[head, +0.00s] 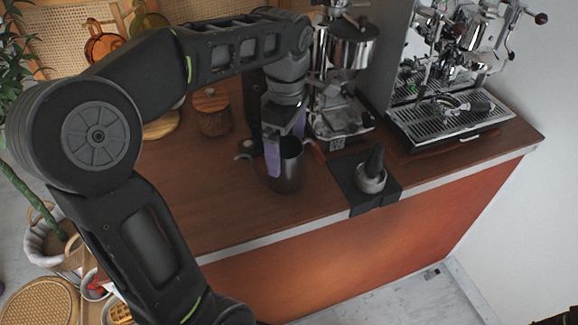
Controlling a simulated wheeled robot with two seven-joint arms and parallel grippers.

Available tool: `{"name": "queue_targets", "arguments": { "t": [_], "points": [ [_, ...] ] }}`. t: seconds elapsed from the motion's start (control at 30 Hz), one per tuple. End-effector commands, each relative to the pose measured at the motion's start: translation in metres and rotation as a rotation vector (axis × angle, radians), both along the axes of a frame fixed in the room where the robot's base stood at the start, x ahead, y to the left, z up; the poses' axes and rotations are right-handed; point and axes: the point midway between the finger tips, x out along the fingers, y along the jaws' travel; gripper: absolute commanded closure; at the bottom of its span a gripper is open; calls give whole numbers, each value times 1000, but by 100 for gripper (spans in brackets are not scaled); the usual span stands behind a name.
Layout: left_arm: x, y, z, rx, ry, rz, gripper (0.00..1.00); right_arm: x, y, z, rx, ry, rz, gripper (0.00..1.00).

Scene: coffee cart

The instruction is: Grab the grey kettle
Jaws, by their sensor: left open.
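The grey kettle (290,172), a dark metallic open-topped vessel, stands upright on the brown counter near its front edge. My left gripper (283,147) points down at the kettle from above, its jaws open. One purple-padded finger shows at the kettle's left rim and overlaps it in the picture. The other finger shows less clearly near the back of the rim. I cannot tell whether either finger touches the kettle. My right gripper does not show clearly.
A coffee grinder (340,110) stands behind the kettle. A tamper (371,172) on a black mat (392,194) is to its right. An espresso machine (450,125) stands at the right. A brown lidded jar (212,115) is at the back left. The counter's left front is clear.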

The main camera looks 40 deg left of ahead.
Motion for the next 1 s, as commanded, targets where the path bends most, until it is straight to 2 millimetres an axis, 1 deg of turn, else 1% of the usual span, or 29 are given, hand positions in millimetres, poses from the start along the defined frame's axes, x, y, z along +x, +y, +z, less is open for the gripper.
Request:
{"name": "queue_targets", "arguments": {
  "t": [0.1, 0.2, 0.47, 0.57, 0.67, 0.8, 0.9, 1.0],
  "points": [
    [-1, 0, -14, 0, 4, 0, 0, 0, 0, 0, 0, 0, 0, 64],
    [-1, 0, -21, 1, 2, 1, 0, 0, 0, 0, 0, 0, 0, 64],
    [0, 0, -22, 0, 1, 0, 0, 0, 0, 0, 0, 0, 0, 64],
    [0, 0, -25, 0, 2, 0, 0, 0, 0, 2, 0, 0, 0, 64],
    [-1, -1, -36, 0, 4, 0, 0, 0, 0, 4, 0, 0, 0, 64],
    [0, -2, -58, -1, 5, 1, 0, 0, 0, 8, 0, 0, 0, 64],
    [0, -2, -69, -1, 5, 1, 0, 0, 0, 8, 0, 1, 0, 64],
    [1, -2, -74, 0, 1, 1, 0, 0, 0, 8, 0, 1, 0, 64]
  ]
}}
